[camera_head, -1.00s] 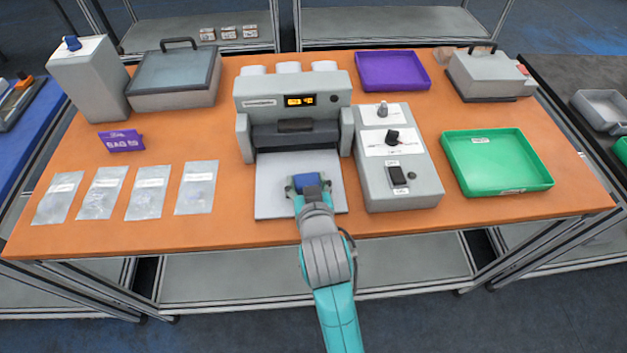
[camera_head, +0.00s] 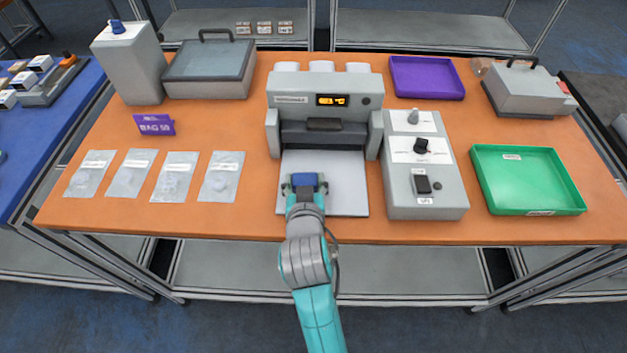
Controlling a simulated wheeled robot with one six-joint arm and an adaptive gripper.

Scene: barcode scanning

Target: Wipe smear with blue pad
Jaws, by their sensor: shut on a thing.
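The blue pad (camera_head: 305,181) is held in my gripper (camera_head: 304,188), which is shut on it. The pad is over the light grey plate (camera_head: 347,198) at the front of the grey machine (camera_head: 327,101), left of the plate's middle. I cannot tell whether the pad touches the plate or is just above it. No smear can be made out on the bare part of the plate; the pad and gripper hide some of its surface.
Several clear bags (camera_head: 174,177) lie to the left, with a purple "BAG" sign (camera_head: 154,125) behind them. A grey control box (camera_head: 427,197) stands close on the plate's right. A green tray (camera_head: 526,180) and a purple tray (camera_head: 427,77) are farther right. Orange table (camera_head: 255,222) is bare in front.

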